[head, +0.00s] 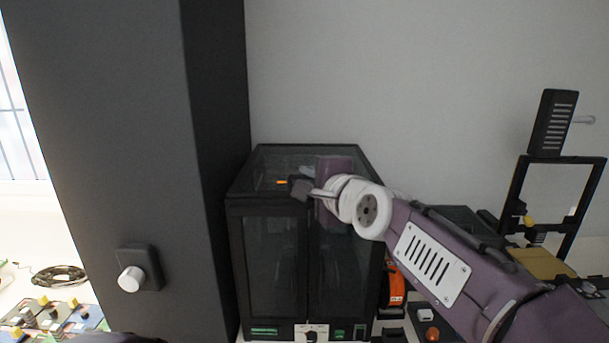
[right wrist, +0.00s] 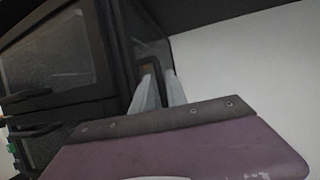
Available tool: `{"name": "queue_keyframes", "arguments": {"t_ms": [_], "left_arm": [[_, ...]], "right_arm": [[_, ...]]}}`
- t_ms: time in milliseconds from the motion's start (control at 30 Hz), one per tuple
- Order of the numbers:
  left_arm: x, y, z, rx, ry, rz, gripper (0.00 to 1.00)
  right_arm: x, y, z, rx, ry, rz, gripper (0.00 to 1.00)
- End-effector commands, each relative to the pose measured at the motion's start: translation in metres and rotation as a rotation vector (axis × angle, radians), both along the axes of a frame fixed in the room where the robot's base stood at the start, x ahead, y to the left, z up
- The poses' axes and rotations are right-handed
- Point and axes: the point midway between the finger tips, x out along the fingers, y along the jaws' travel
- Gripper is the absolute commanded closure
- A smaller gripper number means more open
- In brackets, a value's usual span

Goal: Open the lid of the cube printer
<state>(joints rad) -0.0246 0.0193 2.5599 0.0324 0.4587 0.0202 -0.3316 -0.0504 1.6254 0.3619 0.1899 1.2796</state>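The cube printer (head: 268,262) is a black-framed box with dark glass doors and a glass top, standing against the wall in the head view. Its lid (head: 275,165) looks closed. My right arm reaches in from the right, and its gripper (head: 300,188) is at the upper front of the printer, partly hidden by the wrist. In the right wrist view the pale fingers (right wrist: 158,92) stand a little apart beside the printer's dark frame (right wrist: 125,50). Nothing is visibly held, and contact cannot be told. My left gripper is not in view.
A dark pillar (head: 120,170) with a white knob (head: 131,279) stands close left of the printer. An orange spool (head: 395,287) is at the printer's right. A black open-frame machine (head: 515,190) stands farther right. Small parts trays (head: 50,315) lie at lower left.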

Motion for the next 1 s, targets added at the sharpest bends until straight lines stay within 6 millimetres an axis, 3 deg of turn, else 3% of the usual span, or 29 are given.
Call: {"name": "queue_keyframes", "arguments": {"t_ms": [133, 367, 400, 467, 1000], "left_arm": [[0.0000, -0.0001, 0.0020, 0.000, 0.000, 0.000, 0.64], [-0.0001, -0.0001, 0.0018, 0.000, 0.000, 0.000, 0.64], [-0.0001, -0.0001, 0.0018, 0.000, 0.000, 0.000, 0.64], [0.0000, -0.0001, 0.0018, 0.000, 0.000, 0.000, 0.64], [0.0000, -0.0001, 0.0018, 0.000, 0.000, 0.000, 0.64]], "right_arm": [[0.0125, 0.0050, -0.0021, 0.000, 0.000, -0.001, 0.82], [0.0142, 0.0057, -0.0029, -0.001, 0.000, -0.001, 0.82], [0.0141, 0.0056, -0.0029, -0.001, 0.000, -0.001, 0.84], [0.0140, 0.0056, -0.0030, -0.001, 0.000, -0.001, 1.00], [0.0138, 0.0054, -0.0033, -0.001, 0.001, -0.001, 1.00]]}}
